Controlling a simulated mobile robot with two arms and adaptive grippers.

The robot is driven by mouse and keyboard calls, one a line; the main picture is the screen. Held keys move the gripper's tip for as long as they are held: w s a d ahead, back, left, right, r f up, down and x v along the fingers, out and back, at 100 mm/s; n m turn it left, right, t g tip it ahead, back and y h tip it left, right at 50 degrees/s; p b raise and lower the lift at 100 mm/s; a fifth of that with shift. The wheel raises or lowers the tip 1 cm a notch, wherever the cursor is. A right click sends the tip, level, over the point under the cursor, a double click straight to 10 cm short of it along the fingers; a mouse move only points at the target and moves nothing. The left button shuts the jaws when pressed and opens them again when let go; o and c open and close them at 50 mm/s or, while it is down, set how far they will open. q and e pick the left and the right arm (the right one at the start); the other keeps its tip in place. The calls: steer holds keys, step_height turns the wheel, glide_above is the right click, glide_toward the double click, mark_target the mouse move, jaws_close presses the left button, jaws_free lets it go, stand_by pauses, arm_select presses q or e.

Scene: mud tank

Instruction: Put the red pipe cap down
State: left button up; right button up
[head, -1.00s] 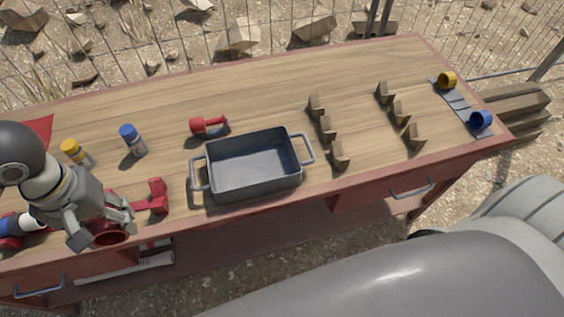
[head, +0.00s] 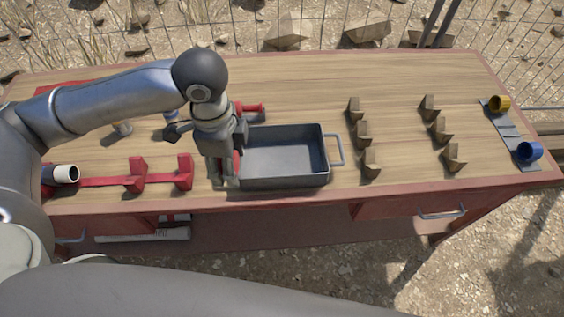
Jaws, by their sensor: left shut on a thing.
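My left gripper (head: 226,180) is shut, pointing down just at the left end of the grey tray (head: 332,178). A bit of red (head: 237,162) shows beside its fingers, at the tray's left side. It looks like the red pipe cap, mostly hidden by the gripper. I cannot tell whether it touches the tray or the table. My right gripper is not in view.
A red stand (head: 137,176) lies front left, with a white pipe (head: 66,174) at its left. Several wooden blocks (head: 361,134) stand in two rows right of the tray. A red object (head: 252,107) is behind the tray. Bottles are partly hidden by my arm. The far right-centre tabletop is clear.

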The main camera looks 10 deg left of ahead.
arm_select(q)
steer(key=m, duration=0.2)
steer(key=f+m, duration=0.1)
steer(key=m, duration=0.1)
steer(key=shift+d, duration=0.1)
steer(key=m, duration=0.4)
steer(key=shift+s+f+b, duration=0.1)
steer(key=shift+f+b, duration=0.2)
steer(key=shift+f, duration=0.1)
steer(key=m, duration=0.4)
steer(key=shift+f, duration=0.4)
steer(key=m, duration=0.4)
steer(key=shift+f, duration=0.35)
steer(key=w+d+f+p, duration=0.15)
steer(key=w+f, duration=0.25)
steer(key=w, duration=0.4)
glide_above(262, 165)
steer(key=f, duration=0.5)
steer(key=shift+s, duration=0.35)
steer(key=shift+w+f, duration=0.25)
steer(key=shift+f, duration=0.15)
step_height(262, 165, down, 3)
steer(key=shift+w+f+p, duration=0.1)
steer(key=shift+f+p, duration=0.05)
steer(key=shift+p, duration=0.2)
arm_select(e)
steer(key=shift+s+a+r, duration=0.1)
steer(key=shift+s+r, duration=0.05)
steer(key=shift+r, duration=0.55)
